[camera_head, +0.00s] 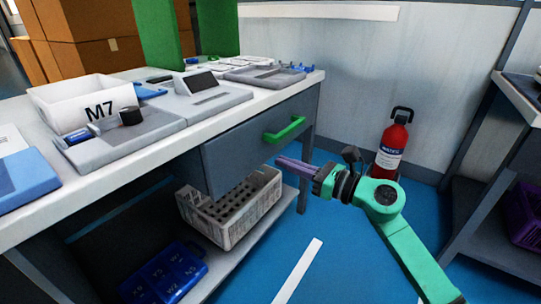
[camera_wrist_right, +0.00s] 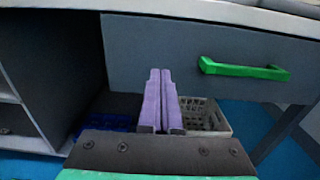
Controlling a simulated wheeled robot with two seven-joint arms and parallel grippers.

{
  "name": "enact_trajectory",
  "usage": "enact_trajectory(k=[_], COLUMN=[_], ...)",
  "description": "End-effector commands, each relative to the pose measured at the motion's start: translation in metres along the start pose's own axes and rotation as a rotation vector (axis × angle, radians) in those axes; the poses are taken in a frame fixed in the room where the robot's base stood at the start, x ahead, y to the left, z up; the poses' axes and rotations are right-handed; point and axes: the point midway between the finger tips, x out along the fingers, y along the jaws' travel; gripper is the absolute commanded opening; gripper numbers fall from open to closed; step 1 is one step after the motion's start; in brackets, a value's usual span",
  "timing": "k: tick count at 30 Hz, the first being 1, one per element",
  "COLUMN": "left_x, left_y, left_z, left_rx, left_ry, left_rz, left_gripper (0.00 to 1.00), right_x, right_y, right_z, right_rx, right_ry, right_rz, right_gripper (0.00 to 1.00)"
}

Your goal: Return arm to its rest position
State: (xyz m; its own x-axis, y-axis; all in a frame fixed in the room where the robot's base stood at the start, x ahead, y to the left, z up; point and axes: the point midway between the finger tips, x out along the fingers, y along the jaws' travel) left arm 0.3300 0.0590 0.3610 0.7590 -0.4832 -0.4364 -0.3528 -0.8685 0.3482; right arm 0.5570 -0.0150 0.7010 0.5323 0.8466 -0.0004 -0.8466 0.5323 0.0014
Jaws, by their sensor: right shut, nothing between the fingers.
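My right gripper (camera_head: 284,163) has purple fingers and a green arm that comes in from the lower right of the head view. It is in the air in front of the desk drawer, a little below the green handle (camera_head: 285,129) and apart from it. In the right wrist view the purple fingers (camera_wrist_right: 160,75) lie side by side, shut and empty, pointing at the grey drawer front (camera_wrist_right: 190,60). The green handle is to their right there. My left gripper does not show in either view.
The white desk top (camera_head: 215,108) holds grey devices and a white M7 bin (camera_head: 85,103). A beige crate (camera_head: 232,212) and a blue case (camera_head: 165,275) are below. A red fire extinguisher (camera_head: 391,148) stands behind my right arm. The blue floor (camera_head: 340,240) near the arm is clear.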

Motion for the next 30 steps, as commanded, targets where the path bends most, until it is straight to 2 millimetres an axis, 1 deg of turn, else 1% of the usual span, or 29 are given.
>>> enact_trajectory(k=[1, 3, 5, 7, 8, 10, 11, 12, 14, 15, 17, 18, 20, 21, 23, 24, 25, 26, 27, 29, 30], left_x=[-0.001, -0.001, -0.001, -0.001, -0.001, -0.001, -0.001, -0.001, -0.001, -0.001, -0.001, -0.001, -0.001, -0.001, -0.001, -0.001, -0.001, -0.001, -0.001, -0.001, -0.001], left_y=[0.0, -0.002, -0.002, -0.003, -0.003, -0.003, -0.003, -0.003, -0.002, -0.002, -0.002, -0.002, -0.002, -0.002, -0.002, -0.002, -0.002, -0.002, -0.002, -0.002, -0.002], left_z=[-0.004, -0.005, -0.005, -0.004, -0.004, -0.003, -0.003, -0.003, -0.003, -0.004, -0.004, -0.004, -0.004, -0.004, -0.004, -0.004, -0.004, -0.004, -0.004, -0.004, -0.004], left_rx=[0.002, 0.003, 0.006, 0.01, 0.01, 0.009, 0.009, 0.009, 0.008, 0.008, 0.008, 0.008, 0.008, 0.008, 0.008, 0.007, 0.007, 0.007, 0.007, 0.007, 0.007], left_ry=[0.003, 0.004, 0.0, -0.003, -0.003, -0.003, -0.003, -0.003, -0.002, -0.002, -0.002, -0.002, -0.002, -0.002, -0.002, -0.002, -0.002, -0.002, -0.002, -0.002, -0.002], left_rz=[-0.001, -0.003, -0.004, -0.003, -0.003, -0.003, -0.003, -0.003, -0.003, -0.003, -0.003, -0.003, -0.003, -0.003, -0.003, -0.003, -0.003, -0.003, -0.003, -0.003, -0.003], left_gripper=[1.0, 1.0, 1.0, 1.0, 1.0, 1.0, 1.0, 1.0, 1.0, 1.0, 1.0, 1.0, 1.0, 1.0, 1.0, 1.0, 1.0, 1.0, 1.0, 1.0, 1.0], right_x=[-0.011, -0.023, -0.029, -0.032, -0.033, -0.035, -0.038, -0.043, -0.056, -0.067, -0.084, -0.094, -0.107, -0.115, -0.125, -0.131, -0.135, -0.14, -0.145, -0.152, -0.157], right_y=[0.001, 0.0, 0.0, 0.004, 0.007, 0.016, 0.02, 0.023, 0.024, 0.024, 0.029, 0.035, 0.048, 0.059, 0.076, 0.088, 0.098, 0.108, 0.121, 0.143, 0.158], right_z=[-0.001, -0.001, -0.001, -0.004, -0.007, -0.019, -0.027, -0.041, -0.072, -0.099, -0.144, -0.171, -0.207, -0.228, -0.256, -0.272, -0.283, -0.294, -0.306, -0.323, -0.333], right_rx=[-0.001, 0.002, 0.002, 0.054, 0.112, 0.354, 0.509, 0.753, 1.183, 1.478, 1.886, 2.108, 2.38, 2.535, 2.738, 2.858, 2.944, -2.989, -2.874, -2.705, -2.596], right_ry=[0.004, 0.002, 0.001, -0.014, -0.03, -0.099, -0.138, -0.199, -0.298, -0.365, -0.458, -0.511, -0.58, -0.622, -0.682, -0.72, -0.749, 0.768, 0.75, 0.724, 0.707], right_rz=[0.0, 0.0, 0.0, 0.004, 0.007, 0.008, 0.005, -0.008, -0.046, -0.085, -0.154, -0.201, -0.266, -0.31, -0.372, -0.413, -0.445, 0.471, 0.475, 0.481, 0.482], right_gripper=[0.0, 0.0, 0.0, 0.0, 0.0, 0.0, 0.0, 0.0, 0.0, 0.0, 0.0, 0.0, 0.0, 0.0, 0.0, 0.0, 0.0, 0.0, 0.0, 0.0, 0.0])
